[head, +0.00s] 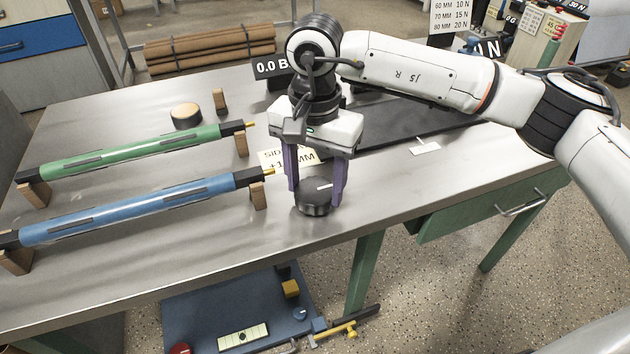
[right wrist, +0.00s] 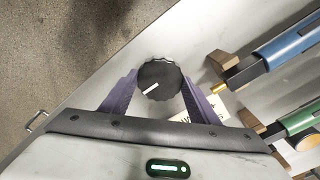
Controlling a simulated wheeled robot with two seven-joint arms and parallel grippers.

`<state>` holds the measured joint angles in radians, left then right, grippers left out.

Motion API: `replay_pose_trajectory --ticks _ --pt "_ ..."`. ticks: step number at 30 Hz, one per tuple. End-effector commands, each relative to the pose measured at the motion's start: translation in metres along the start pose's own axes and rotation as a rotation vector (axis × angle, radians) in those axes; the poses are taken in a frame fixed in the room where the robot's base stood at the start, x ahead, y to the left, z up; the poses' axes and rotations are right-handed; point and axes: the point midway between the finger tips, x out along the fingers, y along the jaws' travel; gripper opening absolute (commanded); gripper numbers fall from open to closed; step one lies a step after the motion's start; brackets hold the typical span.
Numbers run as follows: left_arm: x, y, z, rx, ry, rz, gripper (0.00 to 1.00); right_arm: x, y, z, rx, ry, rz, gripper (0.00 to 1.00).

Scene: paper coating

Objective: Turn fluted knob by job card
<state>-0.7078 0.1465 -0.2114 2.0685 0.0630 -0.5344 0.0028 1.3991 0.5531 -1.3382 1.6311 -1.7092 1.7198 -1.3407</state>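The black fluted knob (head: 313,200) stands at the table's front edge, with a white pointer line on top. It also shows in the right wrist view (right wrist: 160,82), its line pointing to the lower left. My right gripper (head: 316,186) comes down over it from above. Its two purple fingers sit on opposite sides of the knob and appear to touch it. A cream card (head: 284,158) reading "SID…" and "MM" lies behind the gripper, partly hidden. A chart (head: 465,18) at the back lists 60, 70 and 80 MM with 10, 15 and 20 N. My left gripper is out of view.
A green roller (head: 130,151) and a blue roller (head: 140,207) lie on wooden rests at left. A black display (head: 271,67) reads "0.0 B", partly hidden. A dark flat plate (head: 420,125) lies behind my gripper. A blue board with small items (head: 190,305) is below the table.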

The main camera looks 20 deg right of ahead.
Motion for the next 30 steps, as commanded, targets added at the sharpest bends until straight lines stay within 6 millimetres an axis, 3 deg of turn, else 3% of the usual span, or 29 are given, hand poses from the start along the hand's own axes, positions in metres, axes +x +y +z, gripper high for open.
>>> replay_pose_trajectory --ticks 1,3,14,30 --pt "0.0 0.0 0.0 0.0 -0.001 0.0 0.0 -0.002 -0.001 0.0 0.0 0.0 -0.003 0.62" --pt "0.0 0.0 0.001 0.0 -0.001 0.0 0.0 -0.001 -0.001 0.0 0.0 0.0 -0.003 0.73" --pt "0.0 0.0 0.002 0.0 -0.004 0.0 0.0 -0.005 -0.001 0.0 0.001 0.001 -0.002 0.74" --pt "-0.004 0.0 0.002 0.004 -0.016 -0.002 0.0 -0.095 -0.001 0.0 0.001 0.001 -0.003 0.74"
